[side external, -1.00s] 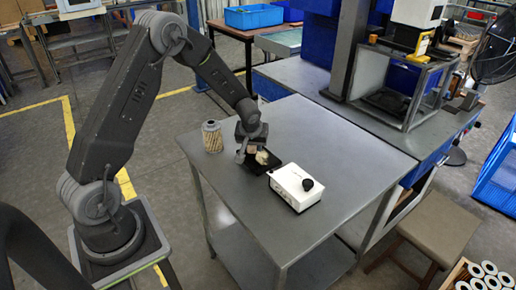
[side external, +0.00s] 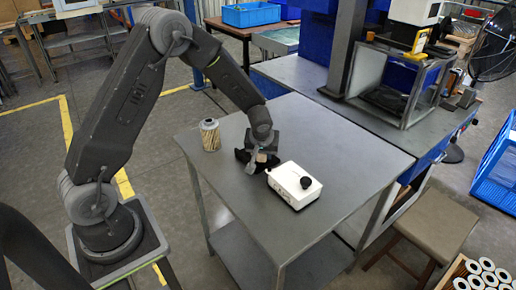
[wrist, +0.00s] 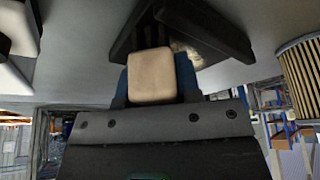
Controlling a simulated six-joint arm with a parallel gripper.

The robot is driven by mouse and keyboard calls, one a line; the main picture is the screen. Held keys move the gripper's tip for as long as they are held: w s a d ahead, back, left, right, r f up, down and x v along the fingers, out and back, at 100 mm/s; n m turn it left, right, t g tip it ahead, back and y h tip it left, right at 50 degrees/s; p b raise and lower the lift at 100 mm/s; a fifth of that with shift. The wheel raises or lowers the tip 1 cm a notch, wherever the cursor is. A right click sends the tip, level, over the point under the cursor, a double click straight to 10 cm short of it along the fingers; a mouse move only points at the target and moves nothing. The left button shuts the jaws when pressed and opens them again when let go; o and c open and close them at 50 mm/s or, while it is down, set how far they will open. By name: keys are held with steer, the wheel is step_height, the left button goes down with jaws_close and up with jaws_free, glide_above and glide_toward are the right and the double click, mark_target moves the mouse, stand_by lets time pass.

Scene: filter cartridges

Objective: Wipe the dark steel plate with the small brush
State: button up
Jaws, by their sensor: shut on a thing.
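My gripper (side external: 262,152) is low over the worktable and shut on the small brush. The brush shows as a pale wooden block (wrist: 152,76) in the wrist view, with cream bristles (wrist: 187,54) partly hidden behind it. In the side view its pale end (side external: 262,157) shows just below my gripper. The dark steel plate (side external: 242,156) lies on the table under my gripper and is mostly covered by it. The brush is at or just above the plate; I cannot tell whether the bristles touch it.
A white box with a black knob (side external: 294,184) stands close to the right of my gripper. A pleated filter cartridge (side external: 210,135) stands to the left, also in the wrist view (wrist: 301,75). The grey table (side external: 335,145) is clear behind and to the right.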

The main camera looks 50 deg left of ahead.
steer(key=shift+d+r, duration=0.1)
steer(key=shift+d, duration=0.75)
steer(key=shift+d+r, duration=0.1)
steer(key=shift+d, duration=0.05)
steer(key=shift+r, duration=3.75)
steer(key=w+a+n+g+y, duration=0.1)
steer(key=w+a+n, duration=0.1)
steer(key=a, duration=0.7)
steer(key=w+a+n, duration=0.2)
steer(key=a, duration=0.7)
glide_above(243, 132)
steer(key=d, duration=0.1)
steer(key=shift+n, duration=0.3)
steer(key=f, duration=0.5)
steer(key=shift+s, duration=0.35)
steer(key=shift+f, duration=2.1)
